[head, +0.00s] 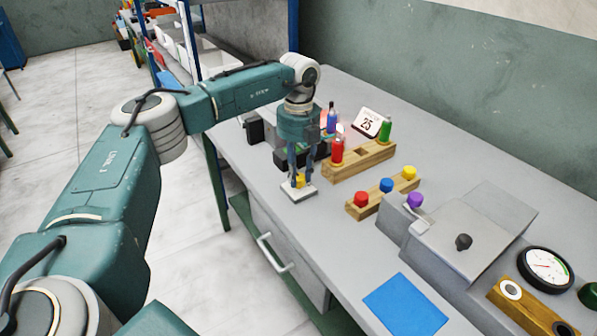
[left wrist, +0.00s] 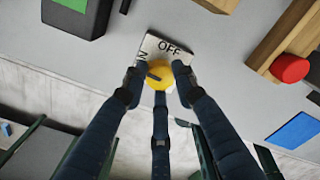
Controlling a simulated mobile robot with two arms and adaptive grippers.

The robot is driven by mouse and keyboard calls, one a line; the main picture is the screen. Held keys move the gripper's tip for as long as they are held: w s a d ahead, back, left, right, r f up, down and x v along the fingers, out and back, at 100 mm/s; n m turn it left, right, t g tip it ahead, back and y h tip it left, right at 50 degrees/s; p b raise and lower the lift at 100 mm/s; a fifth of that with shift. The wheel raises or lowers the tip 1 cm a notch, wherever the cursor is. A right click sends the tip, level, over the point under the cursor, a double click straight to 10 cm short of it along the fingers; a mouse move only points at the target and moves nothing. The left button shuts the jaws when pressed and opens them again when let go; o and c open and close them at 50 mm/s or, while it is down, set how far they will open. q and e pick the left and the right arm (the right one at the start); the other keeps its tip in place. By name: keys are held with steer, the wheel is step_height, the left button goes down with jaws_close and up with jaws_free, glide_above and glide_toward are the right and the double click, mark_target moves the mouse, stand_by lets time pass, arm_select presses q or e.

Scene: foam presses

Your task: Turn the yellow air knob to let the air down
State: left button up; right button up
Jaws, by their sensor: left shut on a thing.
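The yellow air knob (head: 299,181) sits on a small pale plate (head: 299,195) near the front edge of the grey table. In the left wrist view the yellow knob (left wrist: 159,76) has a dark pointer, and its plate (left wrist: 160,43) reads "OFF" with part of another word beside it. The pointer aims to the left, near that partly covered word. My left gripper (head: 299,176) points straight down over the knob. Its fingers (left wrist: 158,80) are closed around the knob and hide part of it. My right gripper is in neither view.
A wooden block (head: 359,163) with red, blue and green bottles stands behind the knob. A wooden strip (head: 383,195) with red, blue and yellow knobs lies to the right. A grey press (head: 470,225), a dial gauge (head: 545,268) and a blue sheet (head: 405,305) are farther right.

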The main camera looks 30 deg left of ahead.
arm_select(q)
steer(key=shift+w+r+m, duration=0.1)
steer(key=shift+m, duration=0.3)
steer(key=m+p, duration=0.1)
steer(key=m, duration=0.1)
steer(key=shift+r+m+p, duration=0.1)
steer(key=shift+m+p, duration=0.25)
steer(key=shift+m, duration=0.05)
steer(key=m+p, duration=0.1)
steer(key=m, duration=0.3)
steer(key=shift+m, duration=0.3)
steer(key=m+p, duration=0.1)
steer(key=m, duration=0.3)
steer(key=shift+w, duration=0.1)
steer(key=m, duration=0.5)
steer(key=shift+m, duration=0.3)
steer(key=shift+d, duration=0.1)
steer(key=o, duration=1.2)
steer(key=shift+c, duration=0.2)
